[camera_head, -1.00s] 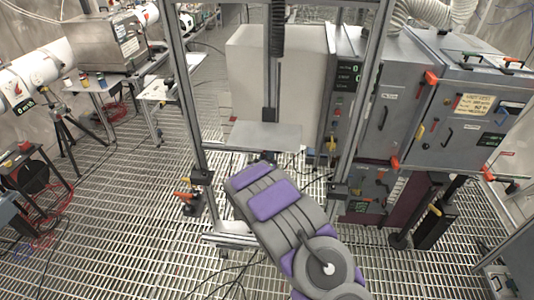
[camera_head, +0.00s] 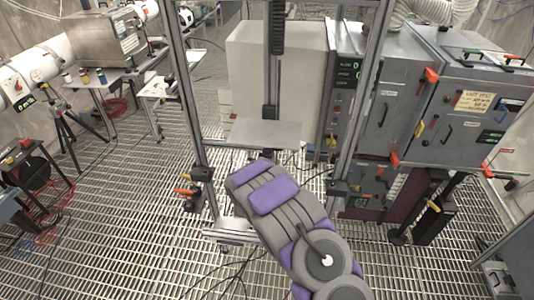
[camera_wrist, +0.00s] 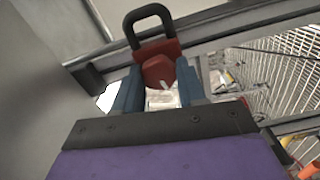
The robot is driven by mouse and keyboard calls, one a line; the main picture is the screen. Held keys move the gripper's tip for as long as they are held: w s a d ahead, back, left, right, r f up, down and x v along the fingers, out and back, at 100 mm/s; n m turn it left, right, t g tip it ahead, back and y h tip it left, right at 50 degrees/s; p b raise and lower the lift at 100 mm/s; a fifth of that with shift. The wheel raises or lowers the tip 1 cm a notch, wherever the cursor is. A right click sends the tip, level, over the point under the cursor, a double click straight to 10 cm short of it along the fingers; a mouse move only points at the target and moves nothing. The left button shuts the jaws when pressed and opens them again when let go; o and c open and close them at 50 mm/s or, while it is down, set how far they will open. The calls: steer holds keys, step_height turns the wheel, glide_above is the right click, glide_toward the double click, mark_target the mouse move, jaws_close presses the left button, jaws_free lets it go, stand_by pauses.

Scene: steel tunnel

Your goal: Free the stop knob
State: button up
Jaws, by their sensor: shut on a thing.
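In the wrist view, a red padlock-like piece (camera_wrist: 157,70) with a dark loop (camera_wrist: 148,22) on its far side sits between the blue fingers of my gripper (camera_wrist: 160,80). The fingers are shut on the red piece. The loop stands against a dark frame bar, and I cannot tell whether it passes around anything. No stop knob can be made out for sure. In the head view, my purple and grey arm reaches forward to the metal frame (camera_head: 190,110), and my gripper is hidden.
A flat grey plate (camera_head: 265,134) sits within the frame, before a pale box (camera_head: 278,75). Grey cabinets (camera_head: 465,105) with red handles stand at the right. An orange-handled clamp (camera_head: 186,192) is on the left post. Cables lie on the grating floor (camera_head: 125,215).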

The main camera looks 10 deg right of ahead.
steer(key=shift+a+r, duration=0.1)
steer(key=shift+a, duration=0.1)
steer(key=o, duration=1.1)
steer(key=shift+w+a, duration=0.1)
steer(key=shift+a, duration=0.1)
steer(key=shift+c, duration=0.2)
steer(key=shift+d, duration=0.15)
steer(key=v, duration=1.7)
steer(key=shift+a, duration=0.25)
